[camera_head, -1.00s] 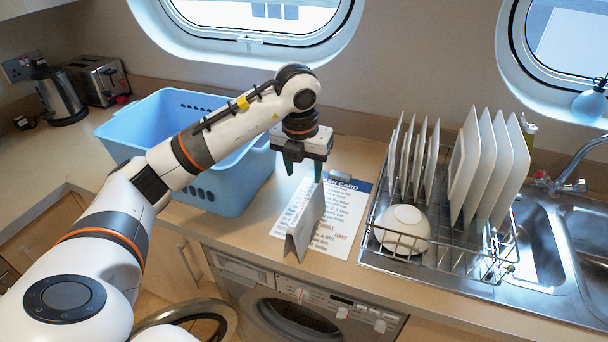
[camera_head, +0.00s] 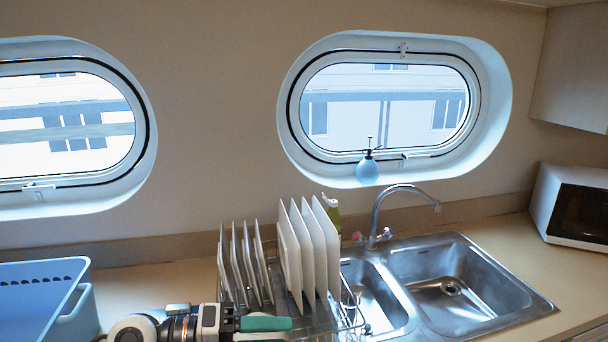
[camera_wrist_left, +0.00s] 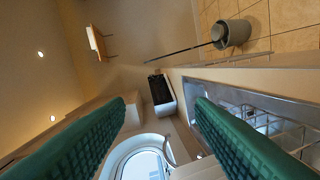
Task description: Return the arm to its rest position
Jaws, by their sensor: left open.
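My left arm comes in low along the bottom edge of the head view. Its gripper (camera_head: 270,325) lies sideways, pointing right, in front of the dish rack. One green finger shows clearly there; the lower part is cut off by the frame. In the left wrist view the green fingers (camera_wrist_left: 165,105) stand wide apart with nothing between them. My right gripper is not in view.
A blue basket (camera_head: 82,308) stands at the left. The dish rack (camera_head: 352,318) holds several upright plates (camera_head: 290,255). The steel sink (camera_head: 450,285) is to its right, then a microwave (camera_head: 575,207). The wrist view shows a grey bucket (camera_wrist_left: 236,34) on the tiled floor.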

